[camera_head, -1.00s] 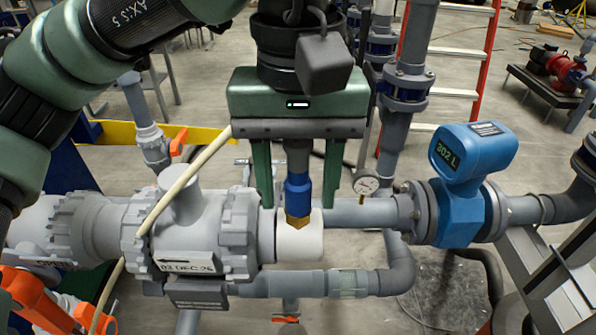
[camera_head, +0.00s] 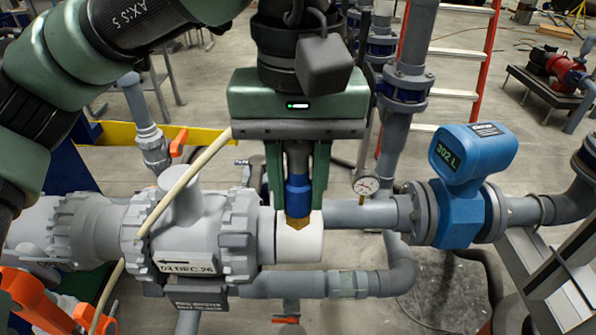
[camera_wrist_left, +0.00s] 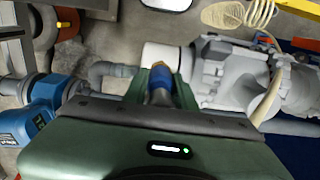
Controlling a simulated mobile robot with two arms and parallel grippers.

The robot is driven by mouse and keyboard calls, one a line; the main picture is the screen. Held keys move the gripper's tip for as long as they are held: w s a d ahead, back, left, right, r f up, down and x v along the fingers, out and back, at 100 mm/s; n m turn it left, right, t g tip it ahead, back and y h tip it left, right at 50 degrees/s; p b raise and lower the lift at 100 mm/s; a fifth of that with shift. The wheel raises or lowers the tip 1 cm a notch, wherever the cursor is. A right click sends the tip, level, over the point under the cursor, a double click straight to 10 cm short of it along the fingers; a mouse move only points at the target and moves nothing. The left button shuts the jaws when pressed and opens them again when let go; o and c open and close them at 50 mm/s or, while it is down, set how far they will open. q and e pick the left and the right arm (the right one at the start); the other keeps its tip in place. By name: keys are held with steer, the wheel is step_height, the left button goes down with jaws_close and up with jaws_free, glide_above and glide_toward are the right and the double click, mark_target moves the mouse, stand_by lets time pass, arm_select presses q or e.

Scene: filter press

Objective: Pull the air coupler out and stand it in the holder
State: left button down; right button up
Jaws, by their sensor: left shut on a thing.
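The air coupler (camera_head: 298,190) has a blue sleeve, a grey upper part and a brass tip. It stands upright, its tip at the top of the white pipe fitting (camera_head: 292,245). My left gripper (camera_head: 297,203) comes down over it from above, its two green fingers shut on it from both sides. In the left wrist view the coupler's blue sleeve (camera_wrist_left: 161,85) shows between the fingers, with the white fitting (camera_wrist_left: 160,55) just beyond. I cannot pick out the holder in either view. My right gripper does not show.
The grey filter housing (camera_head: 195,235) is left of the coupler, with a cream hose (camera_head: 185,180) crossing in front. A pressure gauge (camera_head: 366,185) and blue flow meter (camera_head: 465,185) are to the right. Orange valve handles (camera_head: 35,295) are at the lower left.

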arm_select(q)
steer(key=shift+r, duration=0.1)
stand_by(0.7)
steer(key=shift+r+p, duration=2.3)
steer(key=shift+r, duration=0.65)
